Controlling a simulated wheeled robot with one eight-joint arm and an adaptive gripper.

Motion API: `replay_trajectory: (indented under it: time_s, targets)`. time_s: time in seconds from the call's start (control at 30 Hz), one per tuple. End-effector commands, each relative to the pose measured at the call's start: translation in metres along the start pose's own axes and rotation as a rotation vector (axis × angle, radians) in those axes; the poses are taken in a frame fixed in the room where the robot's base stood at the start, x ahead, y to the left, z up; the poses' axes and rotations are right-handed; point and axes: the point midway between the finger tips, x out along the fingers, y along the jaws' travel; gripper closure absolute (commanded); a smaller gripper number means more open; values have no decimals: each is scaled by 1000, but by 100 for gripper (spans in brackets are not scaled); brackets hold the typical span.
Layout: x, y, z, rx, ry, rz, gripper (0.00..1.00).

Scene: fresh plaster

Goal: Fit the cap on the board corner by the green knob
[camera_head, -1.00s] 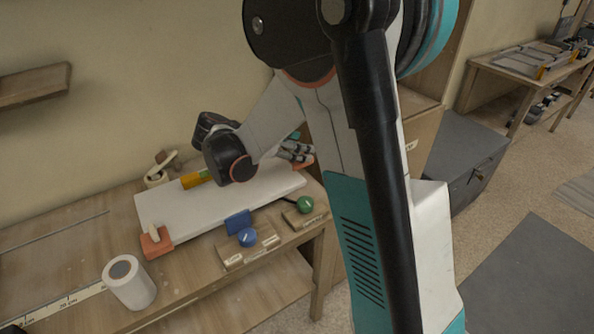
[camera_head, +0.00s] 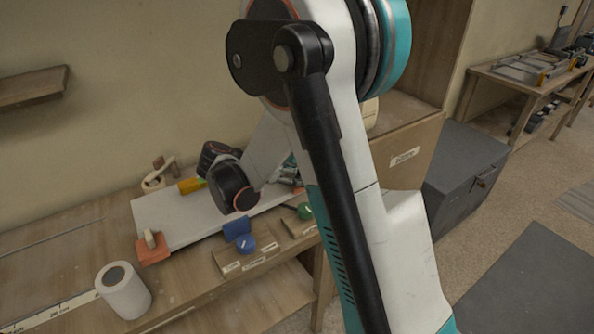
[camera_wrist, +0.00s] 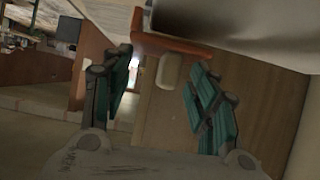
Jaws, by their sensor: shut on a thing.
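The white board (camera_head: 180,217) lies on the workbench, and its right end is partly hidden behind my arm. The green knob (camera_head: 304,211) stands in front of that end. My gripper (camera_head: 288,178) is over the board's right end, close behind the green knob. In the wrist view my gripper (camera_wrist: 162,92) is shut on the cap (camera_wrist: 172,47), an orange-red piece with a cream grip tab between the fingers. The cap is right beside the board's edge (camera_wrist: 262,32); I cannot tell whether it touches or sits on the corner. A similar orange cap (camera_head: 153,251) is on the board's front-left corner.
A blue knob (camera_head: 246,244) and a blue block (camera_head: 237,225) are at the board's front edge. A white roll (camera_head: 124,291) stands at the front left. A yellow-orange block (camera_head: 190,186) and a small pot (camera_head: 153,183) are behind the board.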

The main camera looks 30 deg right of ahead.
Motion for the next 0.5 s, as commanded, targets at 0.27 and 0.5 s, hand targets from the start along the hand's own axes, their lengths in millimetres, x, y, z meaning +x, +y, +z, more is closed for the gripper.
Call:
replay_trajectory:
  time_s: [0.27, 0.5]
  targets:
    - [4, 0, 8, 0, 0, 0, 68]
    - [4, 0, 8, 0, 0, 0, 26]
